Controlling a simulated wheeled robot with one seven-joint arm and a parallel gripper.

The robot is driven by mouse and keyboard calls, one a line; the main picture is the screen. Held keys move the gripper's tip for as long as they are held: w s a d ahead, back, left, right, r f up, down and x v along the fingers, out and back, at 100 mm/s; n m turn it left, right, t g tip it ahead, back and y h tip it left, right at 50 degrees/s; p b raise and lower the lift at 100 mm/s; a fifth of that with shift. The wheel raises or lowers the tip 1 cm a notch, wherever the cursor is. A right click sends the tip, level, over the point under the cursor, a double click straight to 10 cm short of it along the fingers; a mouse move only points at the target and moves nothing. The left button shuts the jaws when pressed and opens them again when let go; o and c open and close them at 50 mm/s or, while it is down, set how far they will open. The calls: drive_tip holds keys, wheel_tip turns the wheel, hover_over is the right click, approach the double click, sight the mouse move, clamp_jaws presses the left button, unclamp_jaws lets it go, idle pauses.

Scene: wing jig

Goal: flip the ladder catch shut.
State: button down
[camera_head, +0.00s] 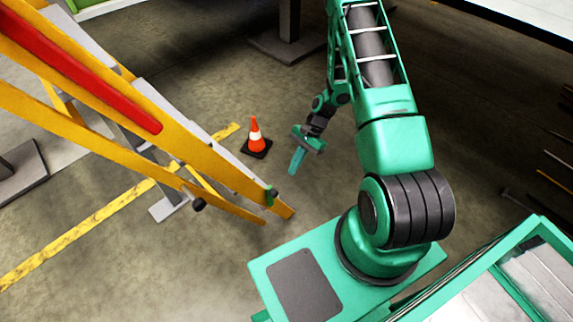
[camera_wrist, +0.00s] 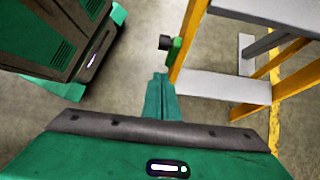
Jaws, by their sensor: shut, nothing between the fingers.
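The yellow ladder (camera_head: 190,145) stands at the left in the head view and also at the right in the wrist view (camera_wrist: 190,45). A small green catch (camera_head: 271,194) sits low on its near rail. In the wrist view the green catch (camera_wrist: 174,50) is at the rail's edge beside a black knob (camera_wrist: 165,42). My gripper (camera_head: 294,168) is shut and empty, pointing down to the right of the ladder. In the wrist view its fingertips (camera_wrist: 159,77) are together, just below the catch in the picture and seemingly apart from it. Whether the catch is open cannot be told.
An orange traffic cone (camera_head: 255,138) stands on the floor between the ladder and my gripper. A yellow line (camera_head: 100,213) runs along the floor under the ladder. The floor around my gripper is otherwise clear. A dark post base (camera_head: 285,45) stands behind.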

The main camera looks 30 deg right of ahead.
drive_tip(key=s+a+f, duration=0.2)
drive_tip(key=a+f, duration=0.2)
drive_tip(key=a, duration=0.2)
